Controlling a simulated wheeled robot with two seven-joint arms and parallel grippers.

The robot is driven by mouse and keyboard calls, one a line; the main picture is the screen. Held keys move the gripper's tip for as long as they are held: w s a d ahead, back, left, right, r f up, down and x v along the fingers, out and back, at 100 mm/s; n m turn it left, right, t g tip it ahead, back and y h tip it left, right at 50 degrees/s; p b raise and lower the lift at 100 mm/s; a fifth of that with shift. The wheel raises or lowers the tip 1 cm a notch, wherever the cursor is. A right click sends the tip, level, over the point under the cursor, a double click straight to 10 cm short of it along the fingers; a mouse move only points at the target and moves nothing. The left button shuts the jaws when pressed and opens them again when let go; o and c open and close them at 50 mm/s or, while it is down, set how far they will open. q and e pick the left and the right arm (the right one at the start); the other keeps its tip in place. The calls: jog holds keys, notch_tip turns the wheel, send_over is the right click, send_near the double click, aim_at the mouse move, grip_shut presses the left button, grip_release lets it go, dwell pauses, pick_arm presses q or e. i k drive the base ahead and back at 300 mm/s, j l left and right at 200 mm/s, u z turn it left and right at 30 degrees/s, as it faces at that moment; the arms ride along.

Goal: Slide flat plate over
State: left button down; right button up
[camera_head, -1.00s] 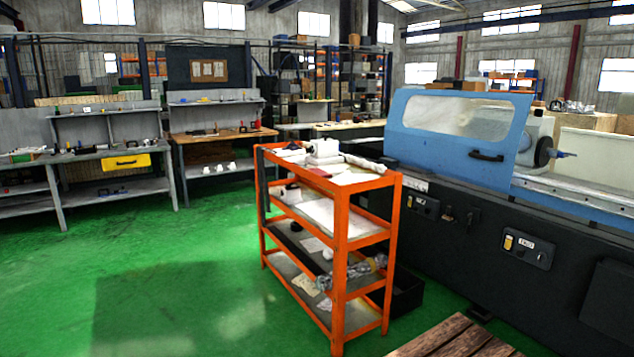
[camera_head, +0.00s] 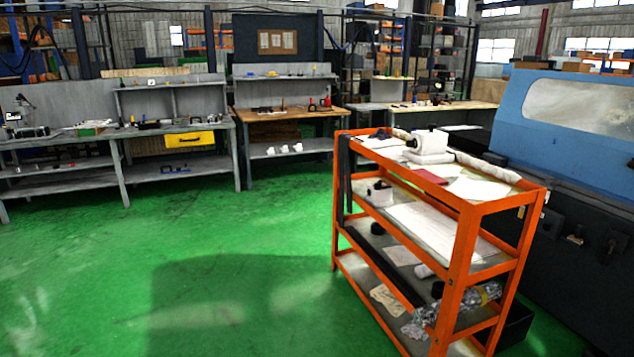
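The blue flat panel (camera_head: 512,102) with a cloudy window (camera_head: 585,106) belongs to the grinding machine (camera_head: 590,240) at the right edge. Only its left part shows; its right part is cut off by the frame, and no handle shows. I cannot tell for sure that this panel is the plate of the task. Neither of my grippers is in view.
An orange shelf cart (camera_head: 460,280) stands close in front of the machine, with papers and a white device (camera_head: 430,142) on top. Workbenches (camera_head: 180,130) and a wooden-topped bench (camera_head: 285,117) line the back. The green floor (camera_head: 130,250) at left is clear.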

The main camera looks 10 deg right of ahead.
aim_at(425, 172)
jog(key=i+z, duration=0.1)
jog(key=i, duration=0.35)
jog(key=i+j+z, duration=0.1)
jog(key=i, duration=0.3)
jog(key=i+j+z, duration=0.1)
jog(key=i, duration=0.35)
jog(key=j, duration=0.05)
